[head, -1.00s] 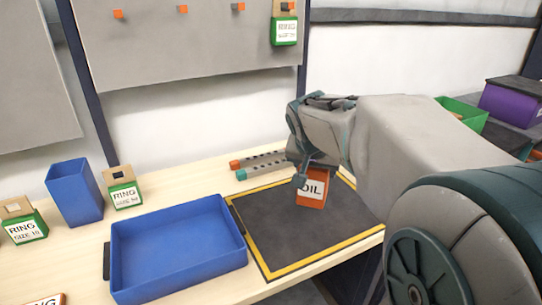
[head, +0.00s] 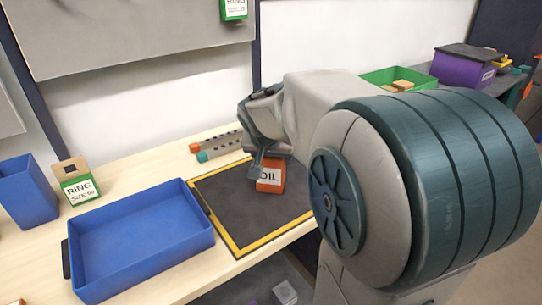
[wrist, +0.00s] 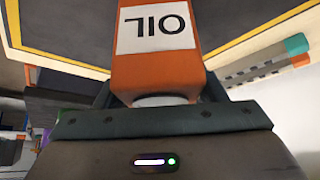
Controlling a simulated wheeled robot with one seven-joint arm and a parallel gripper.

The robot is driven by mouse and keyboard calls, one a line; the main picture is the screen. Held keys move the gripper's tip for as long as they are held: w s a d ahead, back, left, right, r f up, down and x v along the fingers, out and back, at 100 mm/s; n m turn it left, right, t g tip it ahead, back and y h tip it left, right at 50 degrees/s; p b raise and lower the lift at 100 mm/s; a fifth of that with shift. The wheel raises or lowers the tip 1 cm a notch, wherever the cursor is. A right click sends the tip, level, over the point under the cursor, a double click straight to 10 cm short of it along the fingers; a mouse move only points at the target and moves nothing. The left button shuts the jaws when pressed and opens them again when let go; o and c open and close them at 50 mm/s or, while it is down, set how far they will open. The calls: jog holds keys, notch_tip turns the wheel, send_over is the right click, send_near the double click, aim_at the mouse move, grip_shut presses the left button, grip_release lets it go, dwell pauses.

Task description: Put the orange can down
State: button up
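The orange can (head: 271,180) has a white OIL label and is at the far side of a black mat with a yellow border (head: 240,208) on the bench. I cannot tell whether its base touches the mat. My gripper (head: 262,160) is at the top of the can, its fingers partly hidden by the wrist. In the wrist view the can (wrist: 158,65) sits centred between the fingers (wrist: 158,95), its label upside down and its pale cap close to the palm. The gripper looks shut on it.
A blue tray (head: 140,235) lies left of the mat. Two perforated bars (head: 215,148) lie behind it. A green bin (head: 398,78) and purple box (head: 462,68) are at the right. The rest of the mat is clear.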

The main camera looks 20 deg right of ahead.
jog(key=shift+o, duration=1.4)
jog(key=shift+r, duration=0.15)
jog(key=p+v, duration=0.2)
jog(key=v, duration=1)
jog(key=s+a+f+n+g+y, duration=0.1)
jog(key=s+a+f+n, duration=0.1)
jog(key=s+f, duration=0.3)
jog(key=s+a+f+n+g+y, duration=0.1)
jog(key=s+a+f+n, duration=0.1)
jog(key=s+f, duration=0.2)
jog(key=s+a+f+n+g+y, duration=0.1)
jog(key=s+a+f+n, duration=0.1)
jog(key=s+f, duration=0.3)
jog(key=shift+s+a+f+n+y, duration=0.3)
jog(key=shift+a+f+n+y, duration=0.1)
jog(key=shift+a+f, duration=0.15)
